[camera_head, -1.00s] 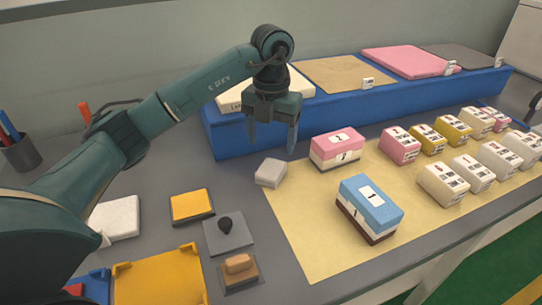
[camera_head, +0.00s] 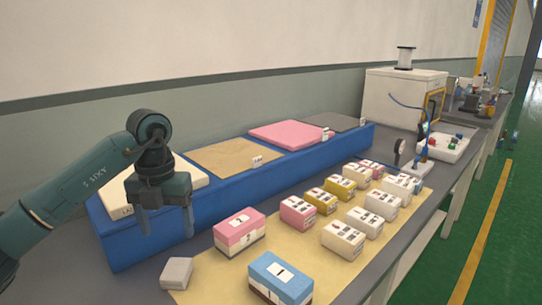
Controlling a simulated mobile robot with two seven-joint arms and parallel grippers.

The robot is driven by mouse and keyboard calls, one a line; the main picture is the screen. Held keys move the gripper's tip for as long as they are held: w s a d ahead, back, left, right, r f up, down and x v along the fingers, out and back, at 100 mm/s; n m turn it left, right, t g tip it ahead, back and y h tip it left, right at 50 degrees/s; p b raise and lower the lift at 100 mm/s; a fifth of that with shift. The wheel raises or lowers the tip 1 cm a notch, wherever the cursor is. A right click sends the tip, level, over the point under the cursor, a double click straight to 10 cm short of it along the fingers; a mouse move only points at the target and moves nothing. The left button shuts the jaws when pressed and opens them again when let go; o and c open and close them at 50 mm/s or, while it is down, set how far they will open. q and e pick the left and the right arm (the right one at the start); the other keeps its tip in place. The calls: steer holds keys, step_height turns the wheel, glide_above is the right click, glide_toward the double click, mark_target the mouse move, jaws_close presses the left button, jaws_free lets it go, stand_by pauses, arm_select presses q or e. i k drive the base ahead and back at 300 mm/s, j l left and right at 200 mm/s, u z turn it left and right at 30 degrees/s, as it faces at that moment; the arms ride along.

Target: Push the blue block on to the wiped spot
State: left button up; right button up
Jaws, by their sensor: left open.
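The blue block (camera_head: 281,277) has a white label on top and a dark base. I cannot make out a wiped spot. My left gripper (camera_head: 166,222) is open and empty, pointing down in front of the blue shelf, above and left of the blocks. My right gripper is not in view.
Several white, yellow and pink blocks (camera_head: 343,240) stand in rows on the mat's right part. The long blue shelf (camera_head: 240,199) carries flat pads, including a pink one (camera_head: 291,135). A white machine (camera_head: 403,98) stands farther back. Green floor lies right.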

mark_target(274, 280)
steer(key=k+l, duration=0.5)
steer(key=k, duration=0.15)
steer(key=k+l, duration=0.45)
steer(key=k, duration=0.25)
